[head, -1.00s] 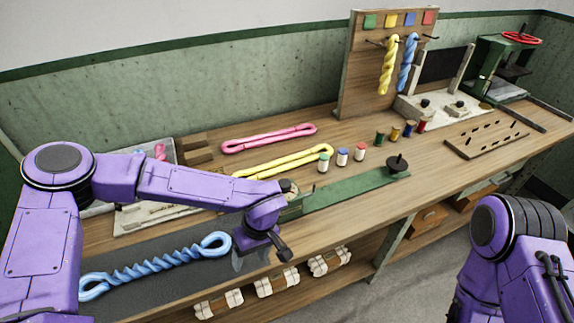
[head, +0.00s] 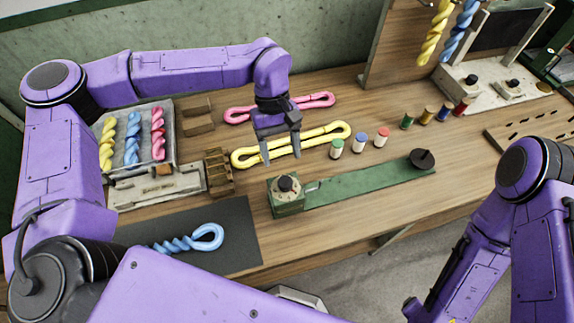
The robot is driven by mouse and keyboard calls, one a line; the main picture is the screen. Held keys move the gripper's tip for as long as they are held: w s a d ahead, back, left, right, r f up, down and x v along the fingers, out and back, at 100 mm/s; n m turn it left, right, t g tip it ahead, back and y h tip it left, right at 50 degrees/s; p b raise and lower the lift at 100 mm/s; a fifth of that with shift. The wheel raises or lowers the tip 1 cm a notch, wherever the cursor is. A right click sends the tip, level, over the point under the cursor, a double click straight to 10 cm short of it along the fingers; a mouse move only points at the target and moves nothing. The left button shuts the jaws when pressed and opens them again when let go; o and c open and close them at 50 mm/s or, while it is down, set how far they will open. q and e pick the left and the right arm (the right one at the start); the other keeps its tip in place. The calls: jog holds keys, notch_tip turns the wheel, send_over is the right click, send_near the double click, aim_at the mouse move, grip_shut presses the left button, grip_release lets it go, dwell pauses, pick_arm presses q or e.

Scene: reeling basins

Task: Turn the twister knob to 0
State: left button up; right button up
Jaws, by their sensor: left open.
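The twister is a long green base (head: 365,186) with a green box at its left end and a dark round disc (head: 422,158) at its right end. The dark twister knob (head: 287,183) sits on top of the box, on a pale dial. The dial's marks are too small to read. My left gripper (head: 281,157) is open and empty, fingers pointing down, above and just behind the knob in the picture. It is apart from the knob and overlaps the yellow skein (head: 320,139) in view. My right forearm shows at the right, but its gripper is out of view.
A pink skein (head: 310,101) lies behind. Several spools (head: 382,138) stand right of the yellow skein. A tray of twisted skeins (head: 178,125) and a wooden rack (head: 218,172) are at left. A blue twisted skein (head: 208,238) lies on a dark mat (head: 240,222). Bench front is clear.

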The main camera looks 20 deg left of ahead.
aim_at(285, 181)
pick_arm(q)
jog(key=p+x, duration=0.2)
jog(key=x, duration=0.4)
jog(key=shift+s+d+f, duration=0.1)
jog(key=shift+s+f, duration=0.05)
jog(key=shift+f, duration=0.15)
jog(key=shift+s+d+f, duration=0.1)
jog(key=shift+f, duration=0.4)
jog(key=shift+s, duration=0.1)
jog(key=c, duration=1)
